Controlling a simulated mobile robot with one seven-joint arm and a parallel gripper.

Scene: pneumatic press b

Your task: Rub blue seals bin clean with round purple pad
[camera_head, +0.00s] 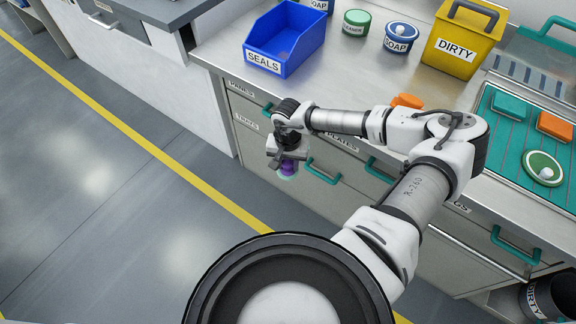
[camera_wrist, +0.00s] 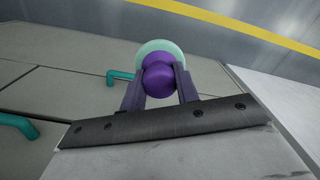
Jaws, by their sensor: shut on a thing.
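The blue seals bin (camera_head: 285,40) stands on the metal counter at the top of the head view, with a white SEALS label on its front. A dark smudge shows inside it. My gripper (camera_head: 286,163) is in front of the counter's drawers, below and apart from the bin. It is shut on the round purple pad (camera_head: 287,169), which has a pale green underside. In the wrist view, the pad's purple knob (camera_wrist: 159,78) sits between the two fingers (camera_wrist: 160,92). The bin is out of the wrist view.
A yellow DIRTY bin (camera_head: 459,42), a blue SOAP tub (camera_head: 400,37) and a green-lidded tub (camera_head: 356,21) stand on the counter (camera_head: 345,75). A teal tray (camera_head: 510,130) holds other pads at right. Teal drawer handles (camera_head: 322,171) stick out near my gripper.

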